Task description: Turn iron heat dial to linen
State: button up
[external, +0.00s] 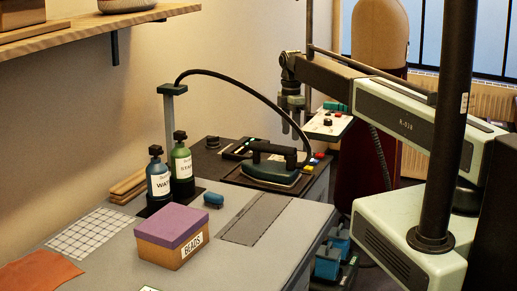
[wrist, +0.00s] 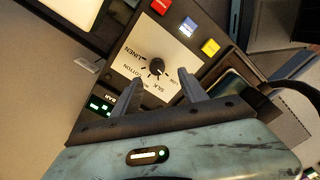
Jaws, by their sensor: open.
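The heat dial is a black knob (wrist: 157,67) on a pale plate in the wrist view. LINEN, COTTON and SILK are printed around its left and lower sides. A light mark on it seems to face lower right, away from LINEN, but it is small. My gripper (wrist: 160,77) is open, with one finger left and one right of the knob in that view; I cannot tell whether they touch it. In the external view my gripper (external: 291,102) points down above the panel behind the iron (external: 273,168). The iron hides the dial there.
Red (wrist: 161,6), blue (wrist: 187,28) and yellow (wrist: 209,47) buttons sit close to the dial. A hose arches over the iron from a post (external: 169,110). Two bottles (external: 181,161) and a bead box (external: 171,237) stand on the near table.

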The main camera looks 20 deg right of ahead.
jog(key=shift+w+r+n, duration=0.15)
jog(key=shift+w+n, duration=0.15)
jog(key=shift+w, duration=0.15)
notch_tip(320, 180, down, 8)
jog(key=b, duration=0.8)
jog(key=shift+s, duration=0.15)
grip_shut()
